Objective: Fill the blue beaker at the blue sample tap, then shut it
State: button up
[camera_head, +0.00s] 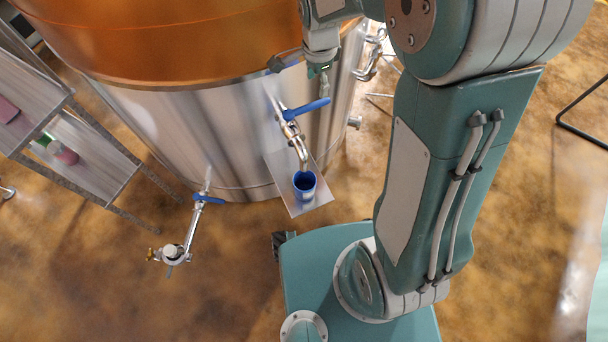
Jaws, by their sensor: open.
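The blue beaker (305,186) stands upright on a small metal shelf plate (309,206) at the front of the tank. The blue sample tap has a bent metal spout (301,150) that ends just above the beaker's mouth. Its blue lever (308,109) points to the right, across the pipe. I cannot make out a stream or the level inside the beaker. My gripper (298,68) is open and empty, above the lever and close to the tank wall, apart from the lever. Part of it is hidden by my wrist.
The large steel tank (160,115) with a copper-coloured upper part fills the upper left. A second valve with a blue handle (208,199) and a pipe juts out low on the left. A metal shelf rack (100,150) stands at far left. Brown floor lies open in front.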

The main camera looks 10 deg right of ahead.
aim_at(316, 102)
notch_tip(316, 102, down, 8)
jog(key=shift+r, duration=0.2)
grip_shut()
